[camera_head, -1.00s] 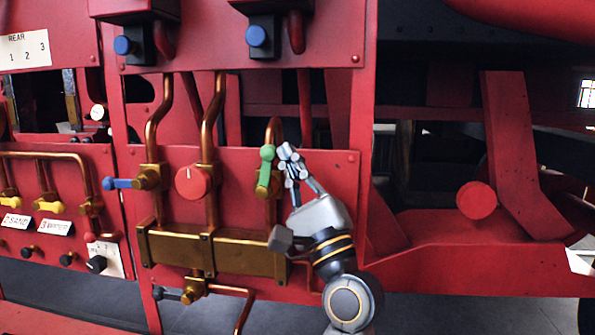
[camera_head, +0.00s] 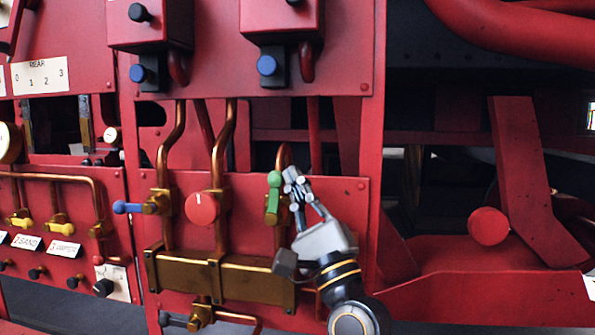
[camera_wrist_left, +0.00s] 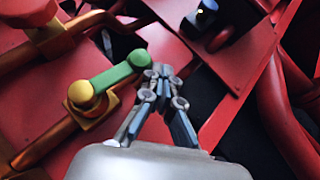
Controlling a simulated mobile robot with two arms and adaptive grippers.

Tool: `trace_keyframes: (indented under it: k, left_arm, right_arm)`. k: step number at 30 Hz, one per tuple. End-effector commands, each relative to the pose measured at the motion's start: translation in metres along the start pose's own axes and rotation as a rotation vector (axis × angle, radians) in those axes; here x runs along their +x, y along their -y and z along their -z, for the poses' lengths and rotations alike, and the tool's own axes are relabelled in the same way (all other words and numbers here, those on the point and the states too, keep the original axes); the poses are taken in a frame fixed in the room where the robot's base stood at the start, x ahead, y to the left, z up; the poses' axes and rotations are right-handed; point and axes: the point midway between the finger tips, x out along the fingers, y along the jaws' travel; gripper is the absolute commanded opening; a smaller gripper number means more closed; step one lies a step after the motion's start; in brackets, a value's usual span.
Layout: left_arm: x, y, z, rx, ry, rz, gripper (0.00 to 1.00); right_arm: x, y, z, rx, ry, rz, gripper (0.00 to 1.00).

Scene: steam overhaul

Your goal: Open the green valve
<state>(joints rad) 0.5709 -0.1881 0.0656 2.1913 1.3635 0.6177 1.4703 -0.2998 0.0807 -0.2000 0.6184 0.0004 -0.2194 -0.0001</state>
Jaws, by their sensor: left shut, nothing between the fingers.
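The green valve has a green lever (camera_head: 273,200) with a ball end, on a brass body on the red panel. The lever points up, ball end at the top. In the left wrist view the green lever (camera_wrist_left: 112,76) runs from its brass pivot to the ball end beside my fingertips. My left gripper (camera_head: 291,177) is shut and empty, just right of the ball end. In the wrist view the closed fingertips (camera_wrist_left: 161,72) are very close to the ball; I cannot tell whether they touch. My right gripper is not in view.
A red round knob (camera_head: 201,208) and a blue-handled valve (camera_head: 128,207) are left of the green one. A brass manifold block (camera_head: 222,276) runs below. Copper pipes rise between them. Boxes with blue knobs (camera_head: 267,65) hang above. Open space lies right of the panel.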

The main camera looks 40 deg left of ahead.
Motion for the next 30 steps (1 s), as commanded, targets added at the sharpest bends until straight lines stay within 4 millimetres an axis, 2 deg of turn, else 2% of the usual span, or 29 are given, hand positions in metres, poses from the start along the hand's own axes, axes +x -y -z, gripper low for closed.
trace_keyframes:
  k: [18,30]
  left_arm:
    - [0.060,0.052,-0.041,-0.004,0.002,0.001,0.00]
    - [0.066,0.058,-0.044,-0.001,0.000,0.003,0.00]
  right_arm:
    - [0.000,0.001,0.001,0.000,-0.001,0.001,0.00]
    - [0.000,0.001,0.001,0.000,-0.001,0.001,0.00]
